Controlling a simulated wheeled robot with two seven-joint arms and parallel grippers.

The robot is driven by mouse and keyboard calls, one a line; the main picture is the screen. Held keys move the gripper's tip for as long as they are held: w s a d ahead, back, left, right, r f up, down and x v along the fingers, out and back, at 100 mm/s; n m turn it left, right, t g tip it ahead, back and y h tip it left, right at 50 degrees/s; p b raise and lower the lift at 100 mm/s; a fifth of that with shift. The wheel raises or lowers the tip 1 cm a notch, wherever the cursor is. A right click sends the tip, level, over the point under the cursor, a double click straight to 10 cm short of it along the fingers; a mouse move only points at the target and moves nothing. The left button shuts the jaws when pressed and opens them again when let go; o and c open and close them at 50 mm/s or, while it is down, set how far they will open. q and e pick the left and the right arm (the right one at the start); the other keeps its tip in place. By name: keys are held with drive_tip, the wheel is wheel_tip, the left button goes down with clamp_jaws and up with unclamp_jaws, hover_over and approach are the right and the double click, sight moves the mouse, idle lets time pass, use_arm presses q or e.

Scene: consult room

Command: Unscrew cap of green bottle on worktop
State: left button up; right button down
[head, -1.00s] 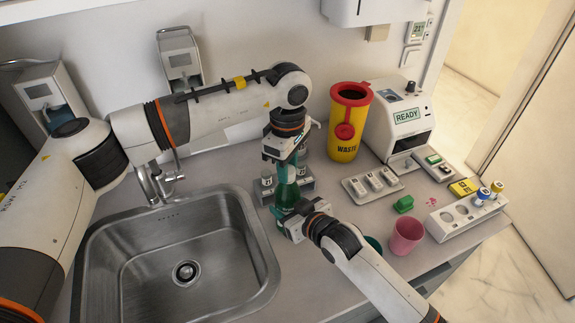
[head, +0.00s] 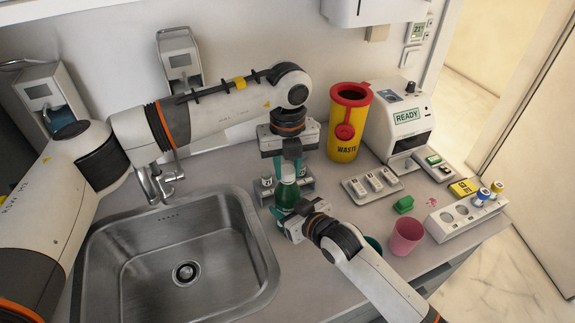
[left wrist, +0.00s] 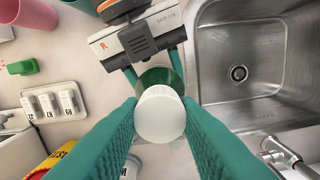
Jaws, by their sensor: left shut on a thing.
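The green bottle (head: 287,194) stands upright on the worktop, right of the sink. Its white cap (left wrist: 160,115) shows in the left wrist view, between the teal fingers of my left gripper (head: 289,172). That gripper points down from above and is shut on the cap. In the head view the fingers hide most of the cap. My right gripper (head: 285,211) comes in low from the front right. Its fingers lie on both sides of the bottle's body and look shut on it. The green bottle also shows below the cap in the left wrist view (left wrist: 158,76).
The steel sink (head: 240,280) lies left of the bottle. A yellow waste bin (head: 343,140), a tray of white pieces (head: 355,188), a green block (head: 403,205) and a pink cup (head: 406,236) stand to the right.

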sight(288, 169)
use_arm(q)
drive_tip(key=n, duration=0.4)
drive_tip(key=shift+n, duration=0.4)
drive_tip(key=n, duration=0.6)
drive_tip(key=shift+r, duration=0.15)
drive_tip(key=shift+r, duration=1)
drive_tip(key=shift+r, duration=2)
use_arm(e)
drive_tip(key=shift+c, duration=2.3)
unclamp_jaws()
